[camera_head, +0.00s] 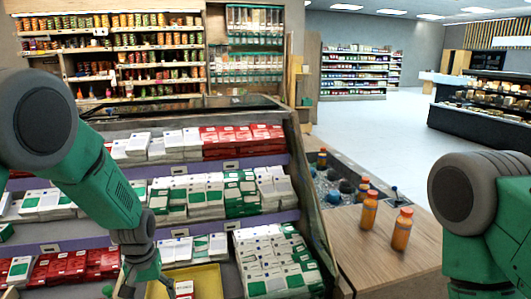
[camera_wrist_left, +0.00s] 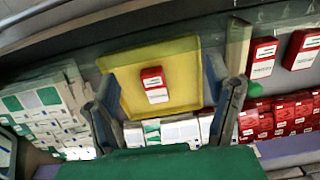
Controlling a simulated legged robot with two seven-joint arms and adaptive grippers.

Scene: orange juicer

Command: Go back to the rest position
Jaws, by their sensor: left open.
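My left arm reaches down from the left in the head view, with its gripper (camera_head: 145,283) low in front of the shelves and partly cut off by the bottom edge. In the left wrist view the gripper (camera_wrist_left: 160,95) is open, its two fingers apart with nothing held. Beyond the fingers is a yellow tray (camera_wrist_left: 186,52) with a red and white box (camera_wrist_left: 154,84) in it. The tray (camera_head: 208,279) also shows at the bottom of the head view. My right arm stands at the right edge; its gripper is out of view.
Tiered shelves (camera_head: 221,164) of white, green and red boxes stand in front of my left arm. A wooden counter (camera_head: 358,255) on the right holds orange juice bottles (camera_head: 402,229). Open floor (camera_head: 404,130) lies behind it.

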